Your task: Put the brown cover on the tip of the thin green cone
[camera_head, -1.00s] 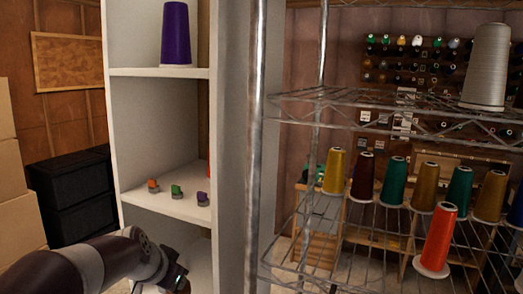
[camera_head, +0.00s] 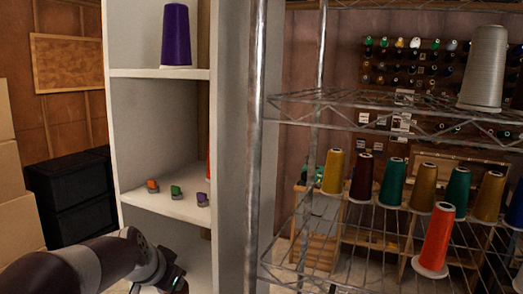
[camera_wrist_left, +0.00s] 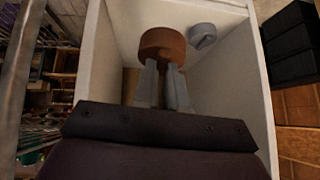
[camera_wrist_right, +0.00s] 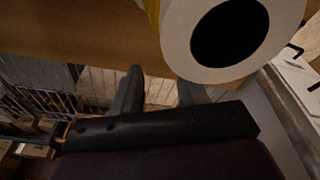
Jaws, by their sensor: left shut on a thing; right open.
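In the left wrist view my left gripper (camera_wrist_left: 163,72) is shut on the brown cover (camera_wrist_left: 163,44), a short round cap at its fingertips. In the head view this gripper (camera_head: 178,283) is low at the bottom, below the white shelf, and the cover is not visible there. Two green cones, one (camera_head: 392,183) and another (camera_head: 458,190), stand in the wire rack's row; I cannot tell which is the thin one. My right gripper (camera_wrist_right: 160,85) is open and empty in the right wrist view, near a pale round ring with a dark hole (camera_wrist_right: 230,32).
The white shelf (camera_head: 160,205) holds small orange, green and purple-topped caps, with a purple cone (camera_head: 175,35) above. The wire rack (camera_head: 300,97) holds a grey cone (camera_head: 485,70), yellow, maroon and red-orange cones (camera_head: 437,238). Its metal post (camera_head: 254,150) stands beside the shelf.

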